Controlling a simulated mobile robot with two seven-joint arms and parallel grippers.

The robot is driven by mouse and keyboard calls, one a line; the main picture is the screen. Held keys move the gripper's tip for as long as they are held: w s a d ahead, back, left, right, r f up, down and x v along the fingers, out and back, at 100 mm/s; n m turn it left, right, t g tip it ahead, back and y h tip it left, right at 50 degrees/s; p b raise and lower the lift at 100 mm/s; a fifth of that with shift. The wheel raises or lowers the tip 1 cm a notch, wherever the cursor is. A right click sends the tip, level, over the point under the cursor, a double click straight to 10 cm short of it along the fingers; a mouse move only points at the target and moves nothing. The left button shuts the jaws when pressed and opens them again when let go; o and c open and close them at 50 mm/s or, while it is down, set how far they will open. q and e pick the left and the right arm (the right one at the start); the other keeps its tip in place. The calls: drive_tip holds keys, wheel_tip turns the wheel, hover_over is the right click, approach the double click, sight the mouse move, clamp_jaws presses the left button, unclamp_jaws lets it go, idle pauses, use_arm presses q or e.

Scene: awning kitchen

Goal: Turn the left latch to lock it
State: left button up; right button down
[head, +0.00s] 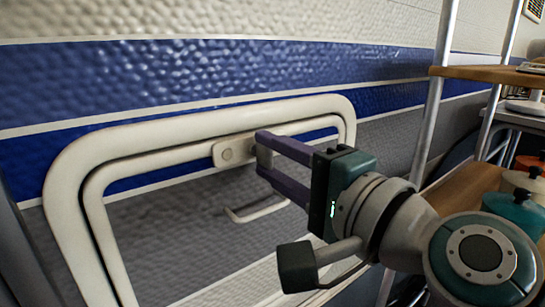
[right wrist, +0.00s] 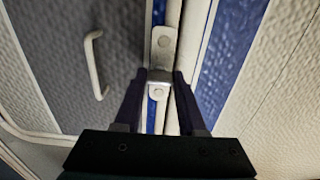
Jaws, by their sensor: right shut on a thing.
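A cream-coloured latch (head: 228,152) with a round pivot sits on the upper rail of a hatch frame (head: 75,185) in the wall. It is the only latch I can make out. My right gripper (head: 262,157) reaches it from the right, its purple fingers around the latch's end. In the right wrist view the latch plate (right wrist: 163,42) lies ahead, and its bent metal tab (right wrist: 159,78) is between the fingertips of the right gripper (right wrist: 160,85), which is shut on it. In the head view the fingers partly hide the latch's end. My left gripper is not in view.
A pale bar handle (head: 258,212) stands out from the grey hatch panel below the latch; it also shows in the right wrist view (right wrist: 96,65). A shelf rack with metal posts (head: 436,85) and wooden boards is at the right, with lidded pots (head: 517,207) on it.

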drive_tip(key=shift+c, duration=2.4)
unclamp_jaws()
drive_tip(key=v, duration=1)
drive_tip(key=shift+p, duration=0.3)
